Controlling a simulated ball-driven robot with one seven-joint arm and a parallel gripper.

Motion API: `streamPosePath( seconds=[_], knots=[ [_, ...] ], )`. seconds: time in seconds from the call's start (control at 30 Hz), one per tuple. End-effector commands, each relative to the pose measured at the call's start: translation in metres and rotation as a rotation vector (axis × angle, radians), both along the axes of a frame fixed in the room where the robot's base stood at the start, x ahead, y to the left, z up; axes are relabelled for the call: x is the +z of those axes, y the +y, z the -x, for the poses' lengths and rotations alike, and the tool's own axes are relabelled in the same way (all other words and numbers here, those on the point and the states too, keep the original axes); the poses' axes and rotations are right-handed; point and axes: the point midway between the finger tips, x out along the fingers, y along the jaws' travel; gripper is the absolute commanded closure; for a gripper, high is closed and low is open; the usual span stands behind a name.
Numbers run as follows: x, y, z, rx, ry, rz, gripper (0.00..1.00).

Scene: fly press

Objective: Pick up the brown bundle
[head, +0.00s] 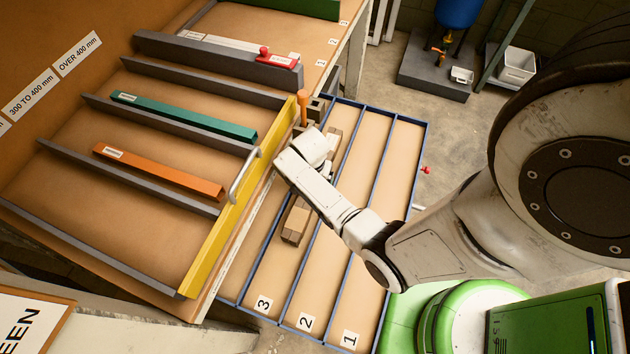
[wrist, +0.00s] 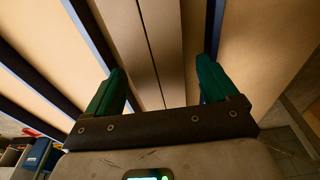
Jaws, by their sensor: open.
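The brown bundle lies lengthwise in lane 3 of the blue-edged tray (head: 372,335). In the head view its near end (head: 296,222) shows below my arm, and my arm hides its middle. In the wrist view it shows as long brown strips (wrist: 165,40) running away between the fingers. My gripper (wrist: 160,66) is open, with green fingers spread on either side of the bundle. A gap shows between each finger and the bundle's sides. The fingertips are hidden in the head view, and I cannot tell their height over the tray.
Blue dividers run close beside both fingers. Lanes 2 and 1 look empty where visible. To the left, a sloping rack with a yellow front bar (head: 230,215) and silver handle (head: 243,176) holds an orange bar (head: 158,172) and a green bar (head: 184,117).

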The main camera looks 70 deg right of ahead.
Motion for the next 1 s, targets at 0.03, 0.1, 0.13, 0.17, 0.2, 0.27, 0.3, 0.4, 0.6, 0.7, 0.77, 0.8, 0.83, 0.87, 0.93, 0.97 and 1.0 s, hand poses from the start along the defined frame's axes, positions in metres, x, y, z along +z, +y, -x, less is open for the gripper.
streamPosePath(
  seconds=[0.03, 0.1, 0.13, 0.17, 0.2, 0.27, 0.3, 0.4, 0.6, 0.7, 0.77, 0.8, 0.83, 0.87, 0.93, 0.97, 1.0],
  knots=[
    [-0.0028, -0.0005, -0.0001, 0.0, 0.001, 0.0, 0.13],
    [-0.0038, -0.0008, -0.0002, 0.0, 0.0, 0.0, 0.13],
    [-0.0038, -0.0008, -0.0001, 0.0, 0.0, 0.0, 0.13],
    [-0.0038, -0.0008, -0.0001, 0.0, 0.0, 0.0, 0.13],
    [-0.0037, -0.0008, -0.0001, 0.0, 0.0, 0.0, 0.13],
    [-0.0037, -0.0008, 0.0, 0.0, 0.0, 0.0, 0.13],
    [-0.0036, -0.0007, 0.0, -0.001, 0.0, 0.0, 0.15],
    [-0.0036, -0.0006, 0.0001, -0.001, 0.0, 0.0, 0.25],
    [-0.0036, -0.0006, 0.0002, -0.001, 0.0, 0.0, 0.44],
    [-0.0036, -0.0006, 0.0002, -0.001, 0.0, 0.0, 0.53],
    [-0.0036, -0.0006, 0.0002, -0.001, 0.0, 0.0, 0.59],
    [-0.0036, -0.0006, 0.0002, -0.001, 0.0, 0.0, 0.63],
    [-0.0036, -0.0006, 0.0002, -0.001, 0.0, 0.0, 0.66],
    [-0.0036, -0.0006, 0.0002, -0.001, 0.0, 0.0, 0.69],
    [-0.0036, -0.0006, 0.0002, -0.001, 0.0, 0.0, 0.75],
    [-0.0036, -0.0006, 0.0002, -0.001, 0.0, 0.0, 0.78],
    [-0.0036, -0.0006, 0.0002, -0.001, 0.0, 0.0, 0.82]
  ],
)
